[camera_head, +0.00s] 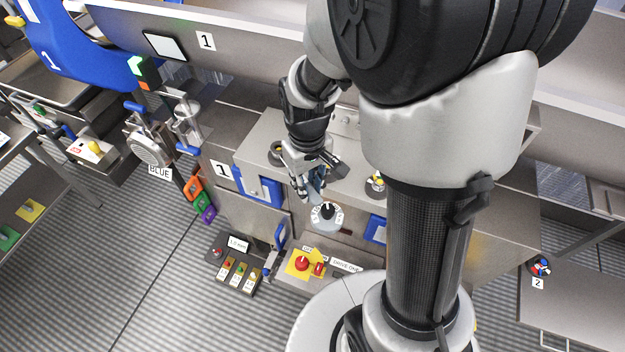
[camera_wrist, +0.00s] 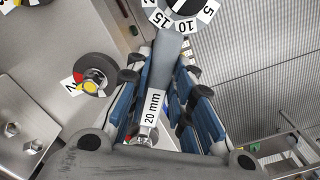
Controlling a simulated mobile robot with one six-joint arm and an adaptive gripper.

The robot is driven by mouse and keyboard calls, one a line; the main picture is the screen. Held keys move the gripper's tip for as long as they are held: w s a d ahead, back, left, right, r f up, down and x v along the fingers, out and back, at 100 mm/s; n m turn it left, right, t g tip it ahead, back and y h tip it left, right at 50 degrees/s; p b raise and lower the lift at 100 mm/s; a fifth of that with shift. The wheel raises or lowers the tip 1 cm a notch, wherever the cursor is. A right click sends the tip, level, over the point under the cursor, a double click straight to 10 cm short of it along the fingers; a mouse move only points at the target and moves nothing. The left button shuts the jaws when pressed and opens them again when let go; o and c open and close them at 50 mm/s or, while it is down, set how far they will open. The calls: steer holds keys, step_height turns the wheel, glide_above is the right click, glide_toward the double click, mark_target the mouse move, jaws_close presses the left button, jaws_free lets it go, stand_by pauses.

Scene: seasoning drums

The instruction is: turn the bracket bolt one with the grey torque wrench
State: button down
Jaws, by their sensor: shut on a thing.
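My gripper (camera_head: 311,184) is in the middle of the head view, above the steel machine front. In the wrist view its blue-padded fingers (camera_wrist: 170,75) are closed around a grey bar-shaped tool (camera_wrist: 170,52), which appears to be the torque wrench. A white "20 mm" label (camera_wrist: 152,108) shows between the fingers. A numbered dial (camera_wrist: 184,12) with a dark centre is at the tool's far end; it also shows in the head view (camera_head: 326,213). I cannot tell if they are joined. A round black fitting (camera_wrist: 92,74) with yellow and red marks is left of the fingers. Bracket bolt one cannot be identified with certainty.
A yellow plate with a red button (camera_head: 302,263) is below the dial. A control box (camera_head: 236,265) with several switches stands left of it. Coloured tags (camera_head: 194,188) hang at the left. A blue-framed panel (camera_head: 262,188) is left of my gripper.

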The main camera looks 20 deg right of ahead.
steer(key=w+a+m, duration=0.2)
steer(key=a+m, duration=0.5)
steer(key=a, duration=0.2)
steer(key=shift+a+m+p, duration=0.2)
steer(key=shift+m+p, duration=0.1)
steer(key=shift+m, duration=0.1)
stand_by(0.8)
steer(key=shift+r, duration=0.2)
step_height(320, 180, up, 6)
steer(key=p, duration=0.5)
steer(key=shift+f, duration=0.15)
stand_by(0.3)
stand_by(0.6)
